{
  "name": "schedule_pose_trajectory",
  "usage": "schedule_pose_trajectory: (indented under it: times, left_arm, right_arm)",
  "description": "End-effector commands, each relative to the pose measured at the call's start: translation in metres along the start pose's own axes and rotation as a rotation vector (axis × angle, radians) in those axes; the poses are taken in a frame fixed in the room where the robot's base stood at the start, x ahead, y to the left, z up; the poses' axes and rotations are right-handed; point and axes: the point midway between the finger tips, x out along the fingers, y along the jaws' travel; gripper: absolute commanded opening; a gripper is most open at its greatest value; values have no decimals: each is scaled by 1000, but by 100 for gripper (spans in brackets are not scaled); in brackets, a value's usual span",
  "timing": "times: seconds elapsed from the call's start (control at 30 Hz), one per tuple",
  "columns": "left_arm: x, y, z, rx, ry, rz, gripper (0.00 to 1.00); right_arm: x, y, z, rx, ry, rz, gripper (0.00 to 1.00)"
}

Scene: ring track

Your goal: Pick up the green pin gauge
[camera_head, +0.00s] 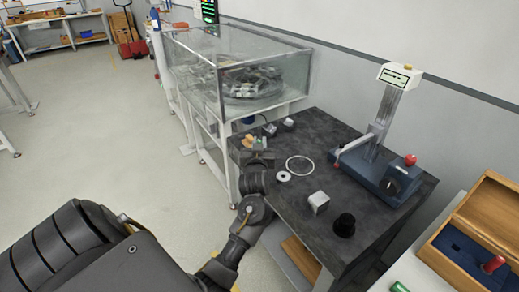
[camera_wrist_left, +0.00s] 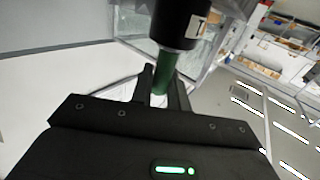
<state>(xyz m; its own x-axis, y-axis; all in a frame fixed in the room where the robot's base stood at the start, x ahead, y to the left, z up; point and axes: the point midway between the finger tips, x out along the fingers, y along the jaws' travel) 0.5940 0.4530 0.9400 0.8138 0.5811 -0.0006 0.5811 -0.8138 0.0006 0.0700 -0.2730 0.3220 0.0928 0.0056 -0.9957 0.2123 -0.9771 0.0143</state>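My left gripper (camera_head: 256,146) is over the far left corner of the dark table in the head view. In the left wrist view its two fingers (camera_wrist_left: 163,88) stand close on either side of a dark green cylinder, the green pin gauge (camera_wrist_left: 163,73), and appear shut on it. Above the green part are a silver collar and a wide black cylinder with a white label, which runs out of the frame. The gauge cannot be made out clearly in the head view. My right gripper is not in view.
The dark table (camera_head: 385,221) holds a white ring (camera_head: 299,157), a small white washer (camera_head: 283,176), a metal block (camera_head: 318,202), a black cylinder (camera_head: 344,225) and a blue-based measuring stand (camera_head: 389,178). A glass case (camera_head: 192,73) stands behind. An open wooden box (camera_head: 462,225) with a red-handled piece (camera_head: 493,264) is at right.

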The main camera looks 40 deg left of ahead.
Motion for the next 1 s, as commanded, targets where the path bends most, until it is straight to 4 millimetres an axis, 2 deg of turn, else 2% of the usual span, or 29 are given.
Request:
schedule_pose_trajectory:
  times: [0.03, 0.1, 0.43, 0.57, 0.8, 1.0]
  left_arm:
    - [0, 0, 0, 0, 0, 0, 7]
    - [0, 0, 0, 0, 0, 0, 0]
    - [0, 0, -6, -1, 3, 0, 0]
    - [0, 0, -26, -3, 6, 0, 0]
    - [0, 1, -75, -4, 5, -1, 0]
    - [0, 0, -97, -2, 2, -1, 0]
  right_arm:
    - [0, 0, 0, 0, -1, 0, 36]
    - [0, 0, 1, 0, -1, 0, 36]
    - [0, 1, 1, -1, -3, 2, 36]
    - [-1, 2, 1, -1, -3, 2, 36]
    - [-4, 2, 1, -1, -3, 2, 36]
    - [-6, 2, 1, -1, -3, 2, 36]
